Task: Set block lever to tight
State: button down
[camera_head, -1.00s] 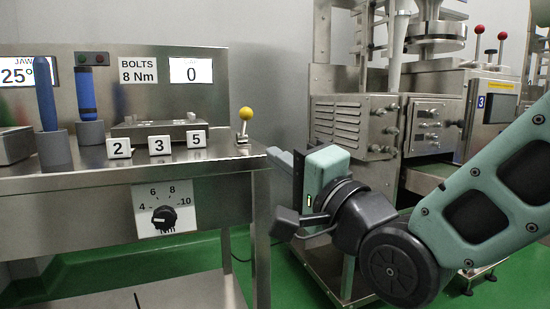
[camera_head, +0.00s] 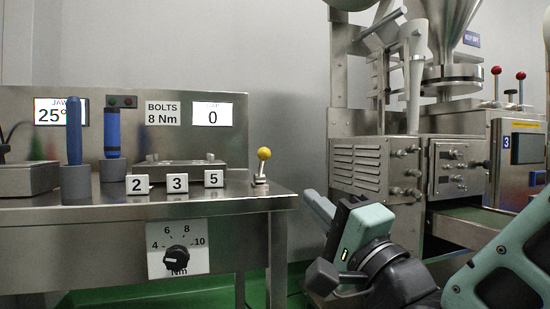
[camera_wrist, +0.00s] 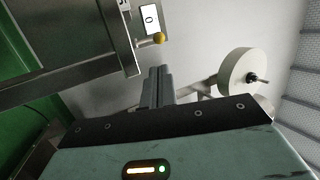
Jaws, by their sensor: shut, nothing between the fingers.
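A small lever with a yellow ball knob (camera_head: 264,154) stands at the right end of the steel bench, its stem leaning slightly on a small metal base. The yellow knob also shows in the wrist view (camera_wrist: 159,38), beyond my fingers. My gripper (camera_head: 312,200) is to the right of the bench end, lower than the knob and apart from it. In the wrist view, the gripper fingers (camera_wrist: 158,78) are together with nothing between them. No label for the lever's settings is readable.
The bench (camera_head: 230,204) carries number blocks 2, 3 and 5, a metal block (camera_head: 180,170) and two blue-handled tools (camera_head: 112,135). A dial (camera_head: 177,257) is on its front. A packing machine (camera_head: 370,170) stands at right. Bare wall lies between.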

jog(key=shift+p+x, duration=1.05)
jog(key=shift+p, duration=1.6)
jog(key=p, duration=1.1)
send_near(268, 156)
jog(key=x, duration=0.5)
jog(key=shift+w+a+r, duration=0.2)
jog(key=shift+w+a, duration=0.05)
jog(key=shift+w+a+r, duration=0.1)
jog(key=shift+w+a, duration=0.15)
jog(key=shift+w, duration=0.25)
jog(key=shift+r, duration=0.15)
